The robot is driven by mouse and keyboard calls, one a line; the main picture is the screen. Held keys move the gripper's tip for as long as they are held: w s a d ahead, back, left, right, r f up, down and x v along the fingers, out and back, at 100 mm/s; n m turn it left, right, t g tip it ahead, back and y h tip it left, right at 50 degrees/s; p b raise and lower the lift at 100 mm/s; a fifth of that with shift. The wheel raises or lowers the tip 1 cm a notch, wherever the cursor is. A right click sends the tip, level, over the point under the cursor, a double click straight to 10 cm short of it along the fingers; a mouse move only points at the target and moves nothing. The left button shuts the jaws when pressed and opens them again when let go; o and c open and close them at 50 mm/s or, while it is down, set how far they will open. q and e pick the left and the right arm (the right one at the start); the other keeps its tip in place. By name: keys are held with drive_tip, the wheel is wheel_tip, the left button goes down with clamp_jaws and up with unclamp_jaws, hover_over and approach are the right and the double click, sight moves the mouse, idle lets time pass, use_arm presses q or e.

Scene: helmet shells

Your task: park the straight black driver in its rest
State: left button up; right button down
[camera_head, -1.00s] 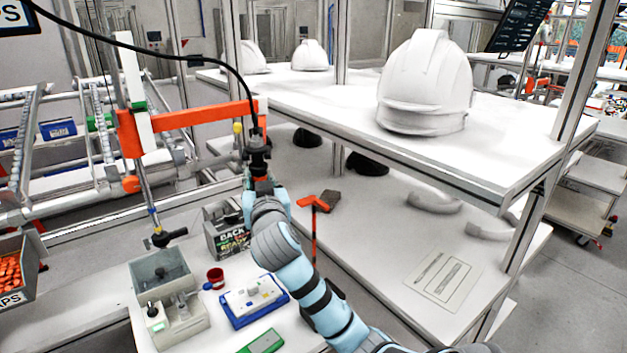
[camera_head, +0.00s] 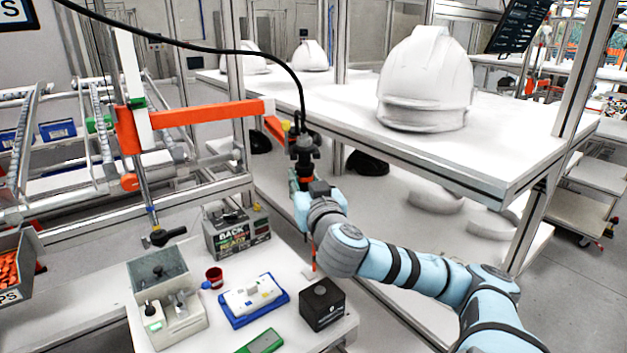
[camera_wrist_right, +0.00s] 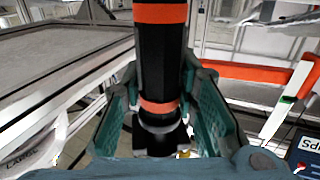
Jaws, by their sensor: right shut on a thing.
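My right gripper (camera_head: 302,180) is shut on the straight black driver (camera_head: 304,150), held upright in the air with a black cable rising from its top. In the right wrist view the driver (camera_wrist_right: 161,60) is a black cylinder with orange bands, between the green finger pads of the gripper (camera_wrist_right: 165,115). A black block (camera_head: 322,303) with a round feature on top stands at the bench's right edge, below and apart from the driver. It may be the rest; I cannot tell for sure. My left gripper is not in view.
A thin orange post (camera_head: 313,258) stands behind the block, partly hidden by my arm. A grey labelled box (camera_head: 238,236), red cup (camera_head: 214,276), blue tray (camera_head: 231,318) and grey fixture (camera_head: 180,325) crowd the bench. The white shelf (camera_head: 470,165) with a helmet shell (camera_head: 427,80) is at right.

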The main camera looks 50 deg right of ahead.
drive_tip(key=shift+w, duration=0.1)
drive_tip(key=w+d, duration=0.2)
drive_tip(key=d, duration=0.3)
drive_tip(key=shift+w+d, duration=0.3)
drive_tip(key=shift+c, duration=2)
unclamp_jaws()
drive_tip(key=shift+s, duration=0.1)
